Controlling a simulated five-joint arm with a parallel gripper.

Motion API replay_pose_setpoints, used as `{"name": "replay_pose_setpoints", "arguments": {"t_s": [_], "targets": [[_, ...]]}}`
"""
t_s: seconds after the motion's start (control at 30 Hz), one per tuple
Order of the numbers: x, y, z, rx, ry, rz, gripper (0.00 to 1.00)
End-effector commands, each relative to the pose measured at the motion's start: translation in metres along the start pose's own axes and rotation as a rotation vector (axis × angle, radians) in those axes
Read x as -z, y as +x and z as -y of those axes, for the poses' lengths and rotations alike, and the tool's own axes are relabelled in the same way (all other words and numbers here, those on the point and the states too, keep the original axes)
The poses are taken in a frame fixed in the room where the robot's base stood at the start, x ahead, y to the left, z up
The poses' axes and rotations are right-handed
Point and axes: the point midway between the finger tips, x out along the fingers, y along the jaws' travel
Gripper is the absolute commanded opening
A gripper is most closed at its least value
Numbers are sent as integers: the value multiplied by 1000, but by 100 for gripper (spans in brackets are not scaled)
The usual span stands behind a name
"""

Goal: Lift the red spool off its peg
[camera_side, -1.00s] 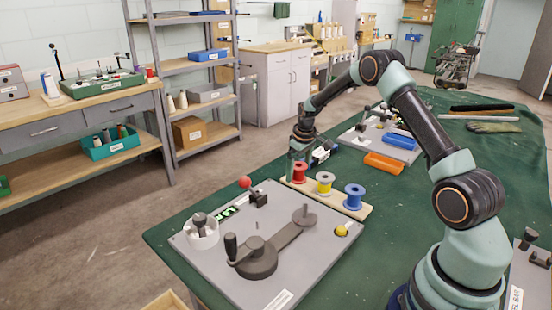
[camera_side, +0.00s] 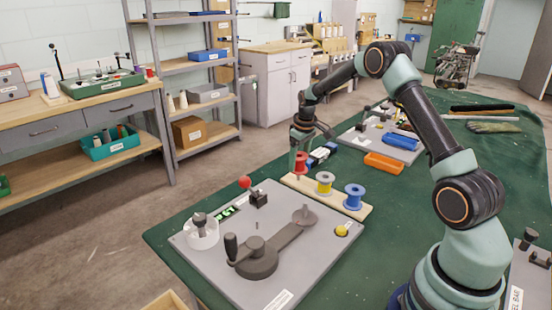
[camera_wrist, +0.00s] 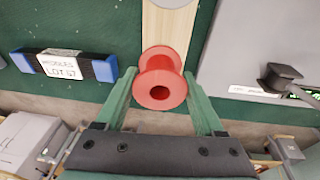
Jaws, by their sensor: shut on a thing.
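The red spool (camera_side: 300,164) is upright at the far left end of the wooden spool board (camera_side: 335,202). My gripper (camera_side: 299,155) comes down on it from above and is shut on it. In the wrist view the red spool (camera_wrist: 160,95) sits between my two green fingers, gripper (camera_wrist: 160,85), with its round flange and dark centre hole facing the camera. The yellow spool (camera_side: 325,184) and blue spool (camera_side: 355,197) stand on the board to the right.
A grey plate with a crank (camera_side: 255,258) and a red-knobbed lever (camera_side: 246,182) lies in front. The needle box (camera_wrist: 65,63) lies beside the board. An orange tray (camera_side: 384,163) lies behind.

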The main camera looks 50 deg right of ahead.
Motion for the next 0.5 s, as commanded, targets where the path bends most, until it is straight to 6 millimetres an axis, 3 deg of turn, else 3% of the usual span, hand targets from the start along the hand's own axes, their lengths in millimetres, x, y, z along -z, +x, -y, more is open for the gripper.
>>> {"name": "replay_pose_setpoints", "arguments": {"t_s": [0.5], "targets": [[6, -33, -3, -1, 0, -3, 30]]}}
